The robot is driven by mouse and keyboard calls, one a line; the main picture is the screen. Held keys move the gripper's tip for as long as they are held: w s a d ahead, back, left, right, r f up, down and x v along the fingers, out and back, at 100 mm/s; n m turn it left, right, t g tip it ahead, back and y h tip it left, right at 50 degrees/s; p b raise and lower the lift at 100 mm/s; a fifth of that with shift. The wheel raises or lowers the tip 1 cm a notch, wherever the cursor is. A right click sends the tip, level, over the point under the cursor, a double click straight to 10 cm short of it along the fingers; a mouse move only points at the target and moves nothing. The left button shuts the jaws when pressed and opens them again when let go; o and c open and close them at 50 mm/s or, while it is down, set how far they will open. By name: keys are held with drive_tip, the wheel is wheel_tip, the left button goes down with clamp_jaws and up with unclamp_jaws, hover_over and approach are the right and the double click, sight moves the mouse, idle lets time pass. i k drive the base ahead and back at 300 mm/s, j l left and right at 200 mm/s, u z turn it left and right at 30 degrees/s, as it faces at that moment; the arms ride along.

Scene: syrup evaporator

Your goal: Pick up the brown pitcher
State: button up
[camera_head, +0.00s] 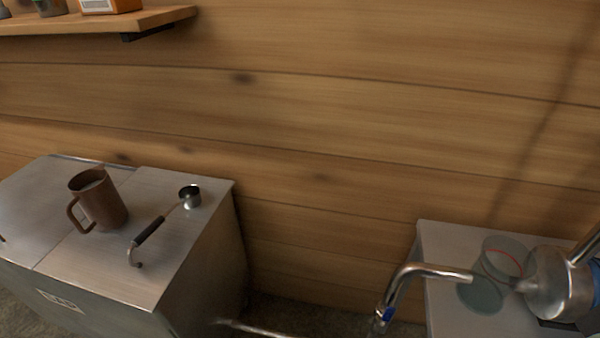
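The brown pitcher (108,208) stands upright on the flat metal top of the evaporator (60,215) at the left. Its handle faces left and toward the front, and its open mouth shows at the top. Nothing touches it that I can see. My gripper is not in view.
A ladle (150,231) with a dark grip lies just right of the pitcher. A wooden shelf (60,24) with several items is on the wall above. At the right, a metal counter (440,260) holds a clear round container (503,257) and a shiny metal vessel (555,285), near a curved spout (425,270).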

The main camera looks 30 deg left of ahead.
sight(94, 189)
drive_tip(key=u, duration=2.35)
drive_tip(key=i+j+z, duration=0.2)
drive_tip(key=j, duration=0.15)
drive_tip(key=i+j+z, duration=0.15)
drive_tip(key=j, duration=0.25)
drive_tip(key=i+j+z, duration=0.2)
drive_tip(key=j, duration=0.2)
drive_tip(key=i+j+z, duration=0.15)
drive_tip(key=j, duration=0.3)
drive_tip(key=i+j+z, duration=0.2)
drive_tip(key=j, duration=0.25)
drive_tip(key=j+z, duration=0.15)
drive_tip(key=j, duration=0.3)
